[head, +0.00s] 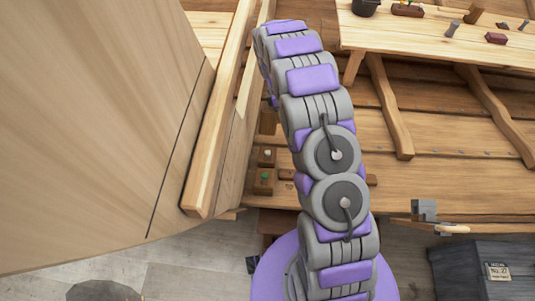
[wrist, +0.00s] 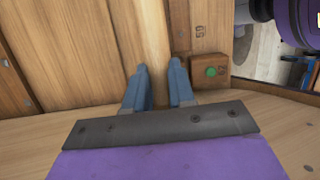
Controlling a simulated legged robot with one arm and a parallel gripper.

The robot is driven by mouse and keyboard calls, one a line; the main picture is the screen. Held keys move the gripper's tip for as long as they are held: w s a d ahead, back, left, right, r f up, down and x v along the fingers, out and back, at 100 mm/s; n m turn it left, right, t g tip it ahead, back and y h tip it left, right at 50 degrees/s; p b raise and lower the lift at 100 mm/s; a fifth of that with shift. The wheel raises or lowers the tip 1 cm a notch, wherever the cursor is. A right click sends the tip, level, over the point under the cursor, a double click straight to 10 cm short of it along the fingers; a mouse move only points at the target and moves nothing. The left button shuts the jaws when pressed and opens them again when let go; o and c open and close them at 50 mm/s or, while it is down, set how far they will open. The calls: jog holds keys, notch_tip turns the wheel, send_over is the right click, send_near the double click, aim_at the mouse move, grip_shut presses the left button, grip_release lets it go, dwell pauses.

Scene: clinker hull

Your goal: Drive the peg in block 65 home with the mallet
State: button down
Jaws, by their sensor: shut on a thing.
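In the wrist view my gripper (wrist: 160,82) has its two blue-grey fingers on either side of a pale wooden strip (wrist: 152,30), which runs up out of the picture. The fingers are closed on it; whether it is a handle or a hull timber I cannot tell. Just right of the fingers is a small wooden block (wrist: 210,72) with a green round peg end (wrist: 211,71). Its marking is too small to read surely. The head view shows blocks with a green peg (head: 264,176) and a white peg (head: 267,153). My gripper is hidden there. No mallet is clearly identifiable.
A large curved wooden panel (head: 90,110) fills the left. A bench (head: 400,35) with several small objects stands at upper right. A grey metal piece (head: 424,210) and a dark chest (head: 485,270) are at lower right. Grey floor (head: 190,260) is open at lower left.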

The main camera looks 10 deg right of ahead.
jog(key=shift+w, duration=0.15)
jog(key=r+p, duration=0.1)
jog(key=r, duration=0.2)
jog(key=w+r+p, duration=0.1)
jog(key=shift+w+d+r+p, duration=0.1)
jog(key=shift+d+r+p, duration=0.2)
jog(key=shift+r, duration=0.1)
dwell(0.7)
